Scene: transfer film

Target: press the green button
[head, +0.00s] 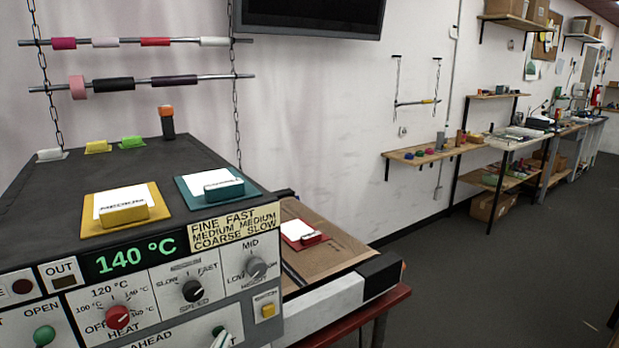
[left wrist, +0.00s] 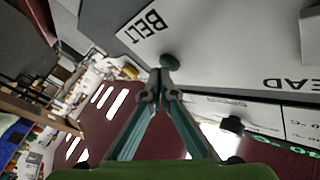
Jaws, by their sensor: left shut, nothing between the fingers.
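A dark green round button (head: 217,330) sits low on the front panel of the grey machine (head: 250,297), right of the word AHEAD. In the left wrist view the green button (left wrist: 169,62) is on the panel beside the label BELT. My left gripper (left wrist: 159,85) is shut and empty, its fingertips just short of the button in the picture. I cannot tell if they touch. In the head view only the tip of my left gripper (head: 220,341) shows at the bottom edge. A second green button (head: 44,335) is under the word OPEN at the left. My right gripper is out of view.
The panel also has a red heat knob (head: 117,317), a black speed knob (head: 193,291), a grey knob (head: 257,267) and a yellow switch (head: 268,311). A belt table (head: 345,245) adjoins on the right. Floor (head: 480,290) beyond is clear.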

